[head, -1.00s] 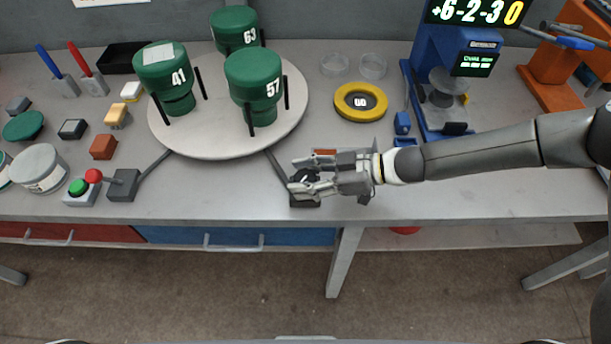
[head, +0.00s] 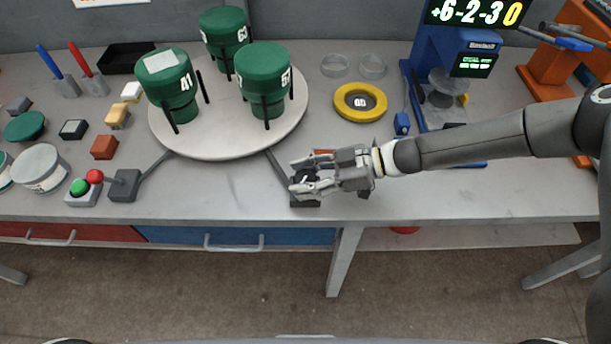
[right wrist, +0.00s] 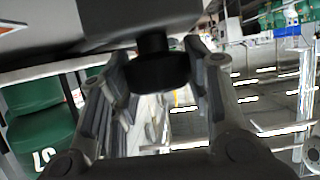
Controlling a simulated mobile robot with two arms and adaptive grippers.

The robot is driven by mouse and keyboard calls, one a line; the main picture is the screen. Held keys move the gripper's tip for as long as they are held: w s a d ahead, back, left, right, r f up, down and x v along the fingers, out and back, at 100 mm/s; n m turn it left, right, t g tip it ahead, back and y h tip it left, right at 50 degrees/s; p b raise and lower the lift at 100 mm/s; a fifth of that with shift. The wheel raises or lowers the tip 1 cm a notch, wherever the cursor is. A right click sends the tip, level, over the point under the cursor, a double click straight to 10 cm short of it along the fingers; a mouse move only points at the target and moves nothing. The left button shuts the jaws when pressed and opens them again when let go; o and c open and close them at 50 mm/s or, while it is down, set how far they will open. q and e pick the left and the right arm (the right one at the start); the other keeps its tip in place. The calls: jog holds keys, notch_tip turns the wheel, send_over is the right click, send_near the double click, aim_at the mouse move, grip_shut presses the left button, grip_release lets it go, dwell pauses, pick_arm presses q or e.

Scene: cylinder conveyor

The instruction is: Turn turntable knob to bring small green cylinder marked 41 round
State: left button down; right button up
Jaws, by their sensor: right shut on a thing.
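The round pale turntable (head: 215,145) carries three green capped cylinders between black posts. The cylinder marked 41 (head: 168,82) has a pale patch on top and stands at the left. The one marked 57 (head: 264,72) is at the right, and the one marked 63 (head: 224,32) is at the back. My right gripper (head: 303,180) is shut on the dark turntable knob (right wrist: 157,72), on a small box at the table's front edge. The fingers partly hide the knob in the head view. My left gripper is not in view.
A yellow ring (head: 360,101) lies right of the turntable, with two clear dishes behind it. A blue stand (head: 425,70) is at the right. A button box (head: 83,190) and a grey box (head: 124,185) sit front left. Small blocks crowd the left.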

jog(key=shift+n+g, duration=0.6)
jog(key=shift+g, duration=0.1)
jog(key=shift+n+g, duration=0.5)
jog(key=shift+g, duration=0.1)
jog(key=shift+r+n+g+h+b, duration=0.1)
jog(key=shift+n+g+h+b, duration=0.3)
jog(key=shift+n+g+b, duration=0.6)
dwell(3.6)
jog(key=shift+g, duration=0.3)
jog(key=o, duration=1)
jog(key=shift+c, duration=0.2)
jog(key=shift+w+d, duration=0.1)
jog(key=shift+d, duration=0.05)
jog(key=v, duration=1.1)
jog(key=shift+w+d+r, duration=0.15)
jog(key=shift+d, duration=0.05)
